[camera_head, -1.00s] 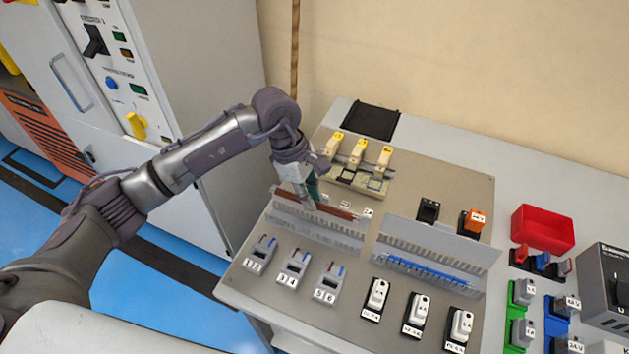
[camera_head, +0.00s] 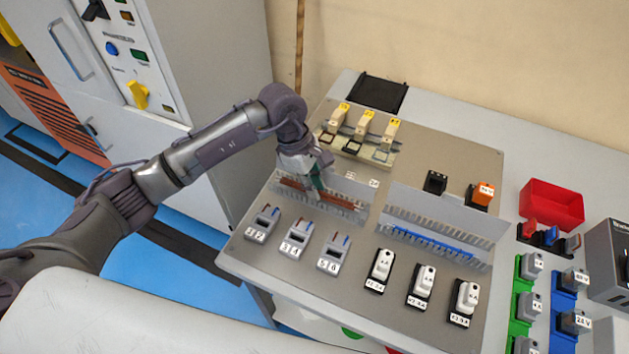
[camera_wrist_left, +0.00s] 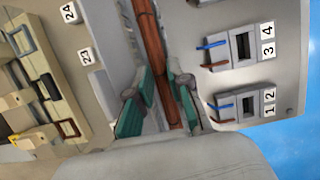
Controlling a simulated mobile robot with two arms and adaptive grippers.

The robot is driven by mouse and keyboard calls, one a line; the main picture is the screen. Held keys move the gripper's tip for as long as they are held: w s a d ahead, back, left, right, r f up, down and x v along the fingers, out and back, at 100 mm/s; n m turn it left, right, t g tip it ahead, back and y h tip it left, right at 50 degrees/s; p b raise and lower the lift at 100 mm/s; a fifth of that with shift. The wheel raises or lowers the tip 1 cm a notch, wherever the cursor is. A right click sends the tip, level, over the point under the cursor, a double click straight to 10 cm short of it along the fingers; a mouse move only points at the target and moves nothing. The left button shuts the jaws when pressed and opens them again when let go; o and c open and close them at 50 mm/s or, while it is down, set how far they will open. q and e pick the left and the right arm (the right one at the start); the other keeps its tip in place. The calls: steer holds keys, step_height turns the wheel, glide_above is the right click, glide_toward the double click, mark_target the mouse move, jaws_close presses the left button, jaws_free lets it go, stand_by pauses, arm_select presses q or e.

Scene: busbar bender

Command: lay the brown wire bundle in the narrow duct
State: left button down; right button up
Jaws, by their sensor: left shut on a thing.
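The brown wire bundle (camera_head: 334,201) runs along the left slotted grey duct (camera_head: 345,211), which I take as the narrow one. It shows low between the duct's toothed walls; whether it touches the floor I cannot tell. My left gripper (camera_head: 316,186) is over the duct, shut on the bundle near its left part. In the left wrist view the bundle (camera_wrist_left: 152,45) passes between the green-padded fingers (camera_wrist_left: 160,98), with duct walls on both sides. The duct floor is mostly hidden. My right gripper is not in view.
A second duct (camera_head: 468,221) with a blue bundle (camera_head: 430,240) lies to the right. Grey terminals (camera_head: 297,238) and white-and-black switches (camera_head: 422,285) stand in front. Yellow-topped parts (camera_head: 363,128) stand behind. A red bin (camera_head: 552,204) is at the right.

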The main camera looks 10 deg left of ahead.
arm_select(q)
steer(key=c, duration=1)
jaws_free()
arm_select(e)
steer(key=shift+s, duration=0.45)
arm_select(q)
steer(key=shift+r, duration=0.1)
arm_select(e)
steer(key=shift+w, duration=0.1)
arm_select(q)
steer(key=shift+a+r, duration=0.1)
steer(key=shift+r, duration=0.2)
steer(key=v, duration=1.1)
